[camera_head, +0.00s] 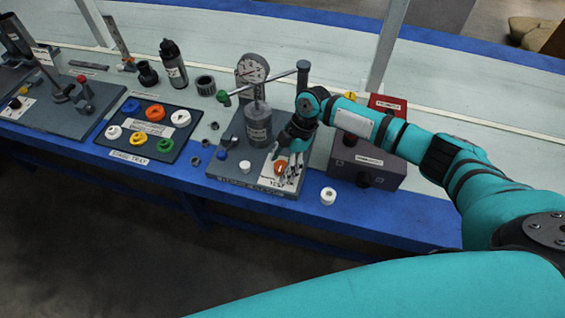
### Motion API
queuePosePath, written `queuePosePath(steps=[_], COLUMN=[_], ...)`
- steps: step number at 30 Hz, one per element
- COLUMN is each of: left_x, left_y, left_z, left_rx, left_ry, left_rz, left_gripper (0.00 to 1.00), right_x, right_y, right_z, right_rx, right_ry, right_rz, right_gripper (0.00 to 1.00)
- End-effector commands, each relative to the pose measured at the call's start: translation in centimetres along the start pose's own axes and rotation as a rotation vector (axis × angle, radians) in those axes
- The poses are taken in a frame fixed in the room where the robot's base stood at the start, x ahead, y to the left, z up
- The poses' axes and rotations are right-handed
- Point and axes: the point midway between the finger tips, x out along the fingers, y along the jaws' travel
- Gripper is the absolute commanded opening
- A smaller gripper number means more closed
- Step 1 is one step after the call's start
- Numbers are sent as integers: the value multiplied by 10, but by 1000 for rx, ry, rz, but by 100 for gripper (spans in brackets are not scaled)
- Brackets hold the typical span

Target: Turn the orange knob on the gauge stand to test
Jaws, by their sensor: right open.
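The gauge stand (225,165) is a grey base with a round white-faced gauge (253,68) and a grey cylinder (258,125) on it. The orange knob (280,167) sits on a white plate marked TEST at the stand's front right corner. My right gripper (288,172) is open, pointing down at the knob with its fingers close around or beside it; I cannot tell if they touch it. The fingers partly cover the knob and the plate, so the knob's pointing direction is unclear. My left gripper is not in view.
A dark box (362,160) stands just right of the stand. A white ring (328,196) lies on the blue bench edge. A tray (117,142) of coloured rings is to the left, with a dark bottle (173,64) behind it. A horizontal bar crosses above the stand.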

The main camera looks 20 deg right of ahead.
Motion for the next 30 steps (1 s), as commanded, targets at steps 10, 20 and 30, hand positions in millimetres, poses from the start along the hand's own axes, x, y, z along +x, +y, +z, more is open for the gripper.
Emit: queuePosePath(steps=[10,20,30], left_x=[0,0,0], left_y=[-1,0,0], left_z=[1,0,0], left_rx=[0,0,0], left_ry=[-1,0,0], left_rz=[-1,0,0], left_gripper=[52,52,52], right_x=[-41,-104,-120], right_y=[1,0,0], right_z=[1,0,0], right_rx=[0,-1,0], right_ry=[-1,-1,0], right_rz=[4,2,0], right_gripper=[62,62,62])
